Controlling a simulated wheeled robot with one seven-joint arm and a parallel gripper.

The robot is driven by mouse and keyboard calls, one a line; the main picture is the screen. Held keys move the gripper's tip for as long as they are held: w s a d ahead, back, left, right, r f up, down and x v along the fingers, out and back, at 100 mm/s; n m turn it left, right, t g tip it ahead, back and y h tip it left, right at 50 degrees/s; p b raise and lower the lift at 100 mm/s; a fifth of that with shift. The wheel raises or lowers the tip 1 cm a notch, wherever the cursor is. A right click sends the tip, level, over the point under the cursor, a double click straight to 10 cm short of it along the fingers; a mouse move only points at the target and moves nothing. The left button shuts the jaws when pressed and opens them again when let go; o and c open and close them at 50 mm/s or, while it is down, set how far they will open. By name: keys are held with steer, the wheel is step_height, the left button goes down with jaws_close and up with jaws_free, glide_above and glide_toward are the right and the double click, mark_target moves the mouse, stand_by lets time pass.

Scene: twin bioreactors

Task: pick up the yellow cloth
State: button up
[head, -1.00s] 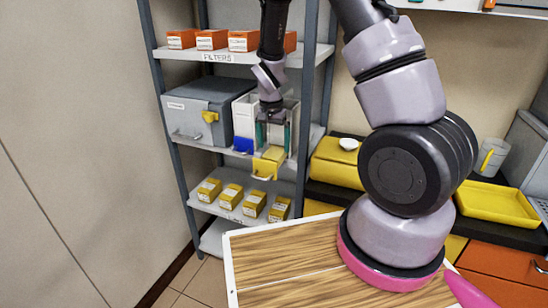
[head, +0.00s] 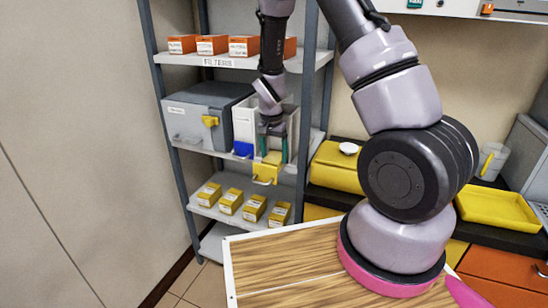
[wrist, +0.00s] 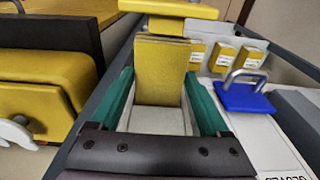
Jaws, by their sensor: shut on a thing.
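The yellow cloth (wrist: 162,68) is a flat square piece standing between my two green fingers in the wrist view. It also shows as a small yellow patch in the head view (head: 272,157). My gripper (head: 273,158) points down into a white bin on the middle shelf and is shut on the cloth, a finger at each side. The wrist view shows the gripper (wrist: 162,100) with a white surface below the cloth. The fingertips' exact contact is hard to see.
The bin's yellow front (wrist: 170,8) has a handle. A white bin with a blue front (head: 242,149) stands left of it, beside a grey box (head: 200,115). Shelf posts and the filter shelf (head: 240,62) are close around my arm. Several yellow boxes (head: 230,201) sit below.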

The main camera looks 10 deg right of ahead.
mark_target(273, 157)
steer(key=shift+s+a+r, duration=0.1)
steer(key=shift+r, duration=0.2)
step_height(273, 157, up, 6)
steer(key=shift+r, duration=0.1)
steer(key=s+a, duration=1.1)
steer(key=s, duration=0.5)
steer(key=shift+a, duration=0.25)
